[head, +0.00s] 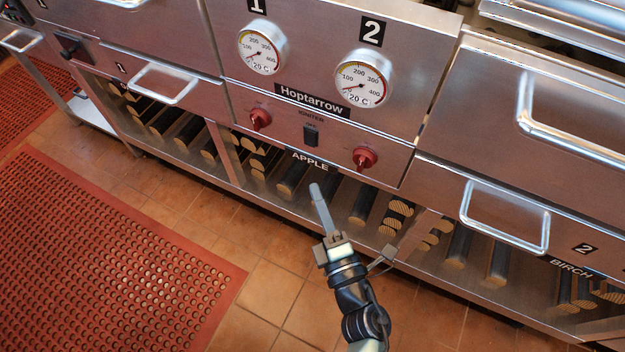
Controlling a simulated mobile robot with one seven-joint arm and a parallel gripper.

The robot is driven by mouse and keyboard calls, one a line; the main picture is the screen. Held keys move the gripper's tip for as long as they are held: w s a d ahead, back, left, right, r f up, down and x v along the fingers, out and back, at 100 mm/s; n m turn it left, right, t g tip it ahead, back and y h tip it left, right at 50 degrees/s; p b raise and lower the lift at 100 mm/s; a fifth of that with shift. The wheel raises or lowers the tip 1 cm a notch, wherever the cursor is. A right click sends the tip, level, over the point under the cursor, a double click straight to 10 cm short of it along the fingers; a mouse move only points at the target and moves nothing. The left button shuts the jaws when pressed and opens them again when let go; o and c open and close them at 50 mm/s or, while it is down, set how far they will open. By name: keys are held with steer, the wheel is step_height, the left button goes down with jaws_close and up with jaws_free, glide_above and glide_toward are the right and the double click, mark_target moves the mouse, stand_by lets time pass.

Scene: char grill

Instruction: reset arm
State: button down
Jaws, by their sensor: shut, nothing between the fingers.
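My gripper (316,190) is shut and empty. It points up and away in the head view, in front of the grill's lower shelf near the APPLE label. My arm comes in from the bottom of the view. The stainless grill (225,100) stands before me with two round gauges, 1 (262,50) and 2 (362,80). Below the gauges are two red knobs (260,119) (364,158) and a black igniter switch (310,135). I see no clear contact between my gripper and the grill.
Drawer handles stick out at left (163,84) and right (505,218). A larger handle (570,125) is at the upper right. Several logs (294,178) lie on the lower shelf. A red perforated mat (100,260) covers the tiled floor at left; tiles (260,300) beside it are clear.

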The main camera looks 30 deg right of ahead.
steer(key=shift+s, duration=0.15)
stand_by(0.4)
steer(key=w+a+r+m+t+h, duration=0.1)
steer(key=w+r+m+t+h, duration=0.2)
steer(key=r, duration=0.9)
steer(key=w+r+m+h, duration=0.15)
steer(key=r+m, duration=0.45)
steer(key=r, duration=0.7)
steer(key=w+a+r+m+t+h, duration=0.1)
steer(key=w+r+m+t, duration=0.2)
steer(key=r, duration=0.9)
steer(key=s+a+r+m+t+y, duration=0.1)
steer(key=s+a+r+m+y, duration=0.15)
steer(key=a+r, duration=0.35)
steer(key=s+a+r+m+t+y, duration=0.1)
steer(key=s+a+r+y, duration=0.25)
steer(key=r, duration=0.45)
steer(key=s+a+r+m+t+y, duration=0.15)
steer(key=s+a+r, duration=0.25)
steer(key=r, duration=0.4)
step_height(320, 180, up, 22)
steer(key=p, duration=2.3)
steer(key=shift+m+g, duration=0.3)
steer(key=shift+g, duration=0.15)
